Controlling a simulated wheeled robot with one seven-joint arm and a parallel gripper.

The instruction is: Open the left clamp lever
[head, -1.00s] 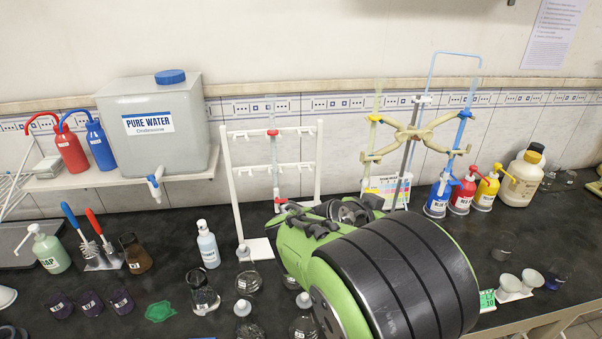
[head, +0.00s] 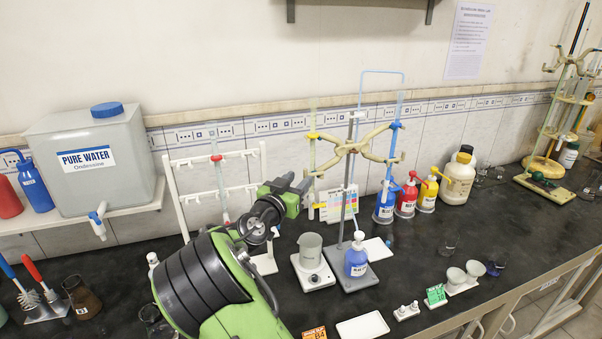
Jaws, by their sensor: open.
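The double burette clamp (head: 350,149) is cream-coloured and sits on a metal stand rod in the middle of the head view. Its left arm (head: 325,165) reaches toward a burette with a yellow fitting (head: 312,136). Its right arm reaches toward a burette with a blue fitting (head: 395,126). The clamp levers are too small to tell apart, so I cannot tell how the left one is set. My gripper (head: 304,184) is at the end of my green arm, in front of and below the clamp's left arm in the picture. It is open; its fingers are small and partly hidden.
A white burette rack (head: 167,180) stands behind my arm. Blue, red and yellow wash bottles (head: 428,195) stand right of the clamp.

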